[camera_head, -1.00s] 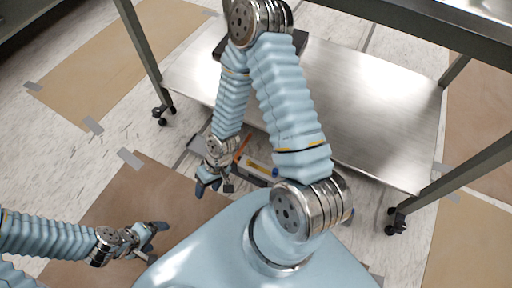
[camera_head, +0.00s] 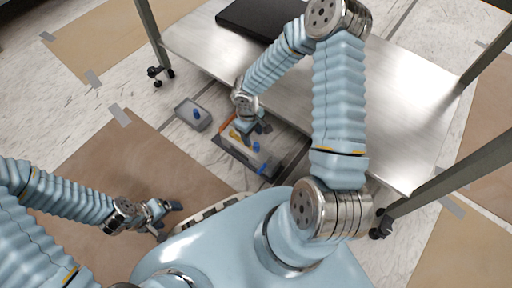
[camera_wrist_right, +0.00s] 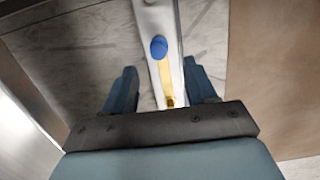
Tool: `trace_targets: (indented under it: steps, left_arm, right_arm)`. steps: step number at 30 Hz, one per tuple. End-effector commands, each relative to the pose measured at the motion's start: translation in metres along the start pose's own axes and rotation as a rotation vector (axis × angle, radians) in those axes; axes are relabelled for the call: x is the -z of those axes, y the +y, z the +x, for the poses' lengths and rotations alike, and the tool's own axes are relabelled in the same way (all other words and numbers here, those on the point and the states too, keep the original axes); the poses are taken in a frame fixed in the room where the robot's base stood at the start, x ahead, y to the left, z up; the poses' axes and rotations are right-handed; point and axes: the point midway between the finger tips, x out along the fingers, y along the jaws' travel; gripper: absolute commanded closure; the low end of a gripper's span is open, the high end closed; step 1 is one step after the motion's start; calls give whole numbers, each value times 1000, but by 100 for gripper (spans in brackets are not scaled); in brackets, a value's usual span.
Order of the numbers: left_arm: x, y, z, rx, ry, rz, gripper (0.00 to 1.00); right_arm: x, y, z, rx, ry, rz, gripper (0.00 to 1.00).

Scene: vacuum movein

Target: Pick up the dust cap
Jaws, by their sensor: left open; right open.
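Small blue caps show in the head view: one (camera_head: 197,114) in a small grey bin, one (camera_head: 256,146) on the long part in the tray, and a blue piece (camera_head: 263,170) at the tray's near end. I cannot tell which is the dust cap. My right gripper (camera_head: 256,127) is over the tray, open and empty. In the right wrist view a round blue cap (camera_wrist_right: 158,48) sits on a white and yellow strip, beyond and between the open fingers (camera_wrist_right: 161,88). My left gripper (camera_head: 174,206) is open and empty above the brown floor sheet.
The grey bin (camera_head: 184,108) and dark tray (camera_head: 228,149) are on the floor beside a steel cart. The cart's legs and casters stand left and right. Brown sheets (camera_head: 150,165) cover open floor.

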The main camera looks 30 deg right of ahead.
Motion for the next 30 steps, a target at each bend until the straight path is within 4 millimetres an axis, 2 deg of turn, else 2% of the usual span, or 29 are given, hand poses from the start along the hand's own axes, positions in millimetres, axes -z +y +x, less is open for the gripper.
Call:
trace_targets:
  steps: [5,12,21,23,30]
  left_arm:
    - [0,-2,5,0,1,0,19]
    - [0,-6,16,0,4,-1,19]
    - [1,-6,16,0,4,-1,19]
    - [1,-6,16,0,4,-1,19]
    - [1,-6,16,0,4,-1,19]
  right_arm:
    - [-2,0,16,2,0,0,44]
    - [-10,0,54,3,-1,0,44]
    - [-9,1,59,1,1,0,44]
    - [-9,1,59,1,1,0,50]
    - [-9,1,59,1,1,0,86]
